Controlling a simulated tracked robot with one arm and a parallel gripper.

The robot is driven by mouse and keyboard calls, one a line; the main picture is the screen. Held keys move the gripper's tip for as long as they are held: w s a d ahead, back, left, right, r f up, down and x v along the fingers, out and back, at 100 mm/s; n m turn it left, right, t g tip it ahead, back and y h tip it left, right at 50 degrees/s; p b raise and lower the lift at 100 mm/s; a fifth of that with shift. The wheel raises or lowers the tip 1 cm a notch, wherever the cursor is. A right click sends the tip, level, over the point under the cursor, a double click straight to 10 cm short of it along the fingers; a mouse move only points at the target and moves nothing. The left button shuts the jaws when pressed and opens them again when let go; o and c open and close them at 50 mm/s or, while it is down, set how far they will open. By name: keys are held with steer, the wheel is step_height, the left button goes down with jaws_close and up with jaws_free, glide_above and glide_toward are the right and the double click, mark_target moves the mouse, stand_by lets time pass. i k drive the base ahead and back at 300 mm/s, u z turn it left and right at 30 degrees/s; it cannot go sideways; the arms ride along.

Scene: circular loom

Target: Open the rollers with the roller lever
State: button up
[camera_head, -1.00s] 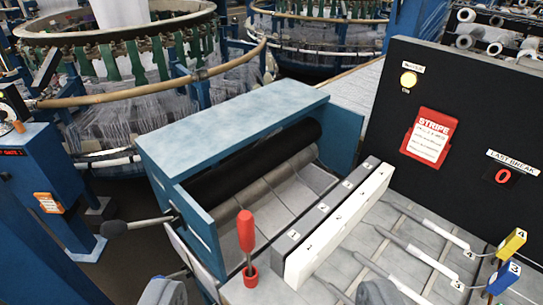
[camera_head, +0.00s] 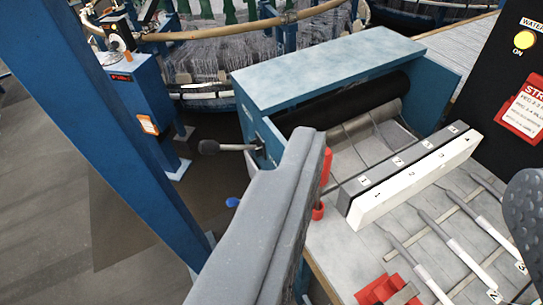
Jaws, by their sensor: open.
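The roller lever (camera_head: 210,147) has a dark knob on a pale rod. It sticks out to the left from the side of the blue roller housing (camera_head: 325,72). Inside the housing lies a black roller (camera_head: 350,103) with grey sheet in front of it; whether the rollers are apart I cannot tell. My gripper (camera_head: 420,170) is open, with grey fingers wide apart. Its left finger is large in the foreground, right of and below the lever knob, not visibly touching it. The right finger is at the right edge. Nothing shows held between them.
A red-handled tool (camera_head: 326,166) is partly hidden behind my left finger. Right of it is a white numbered block (camera_head: 412,182) on a grey table with pale rods. A blue post (camera_head: 105,130) slants down on the left. Dark floor lies between post and housing.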

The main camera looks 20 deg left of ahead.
mark_target(206, 148)
steer(key=u, duration=1.6)
steer(key=k, duration=0.95)
steer(key=z, duration=0.7)
steer(key=i, duration=1)
